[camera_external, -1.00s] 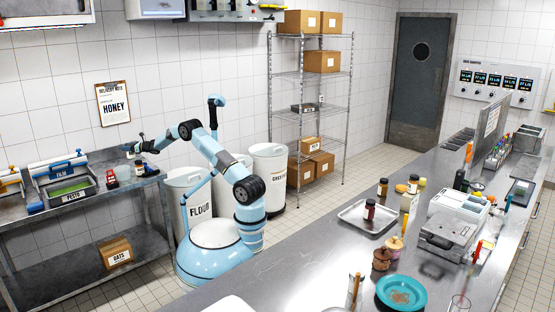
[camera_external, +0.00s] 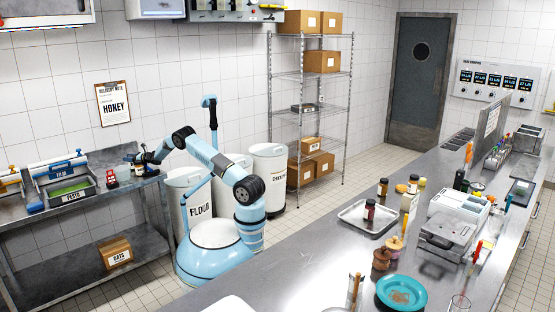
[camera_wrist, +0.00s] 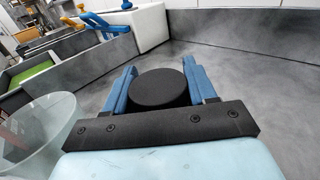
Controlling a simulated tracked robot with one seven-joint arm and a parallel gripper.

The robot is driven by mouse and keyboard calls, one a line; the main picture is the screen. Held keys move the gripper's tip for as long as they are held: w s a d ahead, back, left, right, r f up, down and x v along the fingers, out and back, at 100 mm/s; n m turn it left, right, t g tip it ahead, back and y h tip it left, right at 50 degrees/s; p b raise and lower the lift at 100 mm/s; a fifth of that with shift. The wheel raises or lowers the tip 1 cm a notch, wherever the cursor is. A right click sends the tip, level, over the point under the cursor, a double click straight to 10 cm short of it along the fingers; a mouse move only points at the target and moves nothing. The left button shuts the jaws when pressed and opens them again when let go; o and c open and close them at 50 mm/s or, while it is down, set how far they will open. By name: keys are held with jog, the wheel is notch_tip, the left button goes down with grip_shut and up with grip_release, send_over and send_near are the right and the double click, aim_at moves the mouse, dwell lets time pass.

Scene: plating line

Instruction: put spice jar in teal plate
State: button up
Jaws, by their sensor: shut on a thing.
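The spice jar shows in the wrist view as a round black lid (camera_wrist: 160,88) between my two blue fingers. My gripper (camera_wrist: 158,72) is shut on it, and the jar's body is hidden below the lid. In the external view my gripper (camera_external: 139,162) is low over the steel side bench at the left, and the jar is small and partly hidden there. The teal plate (camera_external: 421,297) lies on the long counter at the front right, with a brownish patch in its middle.
A pesto tray (camera_external: 71,195) and a red item (camera_external: 112,180) stand left of my gripper. A clear glass vessel (camera_wrist: 45,125) is close in the wrist view. Around the plate are brown pots (camera_external: 381,260), a steel tray (camera_external: 352,215) with a jar and a glass (camera_external: 459,302).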

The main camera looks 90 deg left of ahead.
jog(key=o, duration=1.2)
jog(key=w, duration=0.4)
jog(key=shift+w, duration=0.4)
jog(key=shift+o, duration=0.2)
jog(key=shift+w, duration=0.4)
